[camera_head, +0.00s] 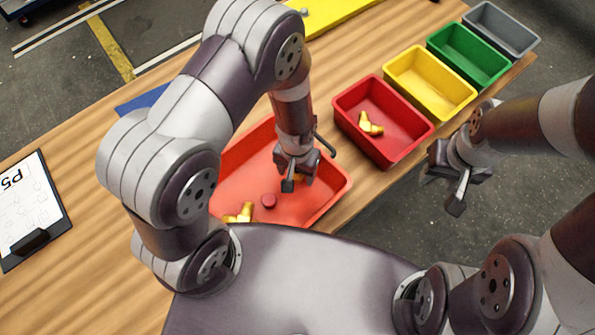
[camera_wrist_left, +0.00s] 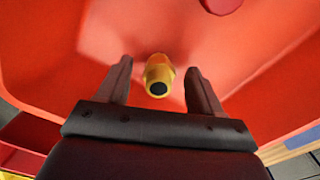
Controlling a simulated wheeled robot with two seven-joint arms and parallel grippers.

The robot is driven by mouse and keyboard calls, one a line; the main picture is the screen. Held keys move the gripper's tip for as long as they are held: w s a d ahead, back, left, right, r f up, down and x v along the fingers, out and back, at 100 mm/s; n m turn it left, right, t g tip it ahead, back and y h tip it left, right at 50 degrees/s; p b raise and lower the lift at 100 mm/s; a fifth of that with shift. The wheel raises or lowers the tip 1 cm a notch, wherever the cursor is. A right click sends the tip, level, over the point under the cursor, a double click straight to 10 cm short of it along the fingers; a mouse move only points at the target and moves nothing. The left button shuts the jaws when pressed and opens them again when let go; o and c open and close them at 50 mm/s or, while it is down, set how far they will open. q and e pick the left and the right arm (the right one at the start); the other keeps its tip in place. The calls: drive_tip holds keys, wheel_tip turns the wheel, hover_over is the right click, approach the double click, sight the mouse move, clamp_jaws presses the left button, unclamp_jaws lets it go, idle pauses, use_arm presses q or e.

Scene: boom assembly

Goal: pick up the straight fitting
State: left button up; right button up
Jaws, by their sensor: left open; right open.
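The straight fitting (camera_wrist_left: 158,77), a short brass-yellow piece with a dark bore, stands out in the left wrist view between my left gripper's fingers, with gaps on both sides. In the head view only a small yellow bit of it shows under the gripper. My left gripper (camera_head: 299,182) is open, low inside the red-orange tray (camera_head: 335,187), its fingers (camera_wrist_left: 158,70) on either side of the fitting. My right gripper (camera_head: 444,190) is open and empty, off the table's edge at the right.
The tray also holds a red round part (camera_head: 268,200) and brass fittings (camera_head: 240,214). A red bin (camera_head: 393,148) with brass pieces (camera_head: 369,125) stands to the right, then empty yellow (camera_head: 432,105), green (camera_head: 472,75) and grey (camera_head: 511,48) bins. A clipboard (camera_head: 32,200) lies at left.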

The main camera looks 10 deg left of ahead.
use_arm(q)
drive_tip(key=c, duration=1.2)
drive_tip(key=shift+r, duration=0.1)
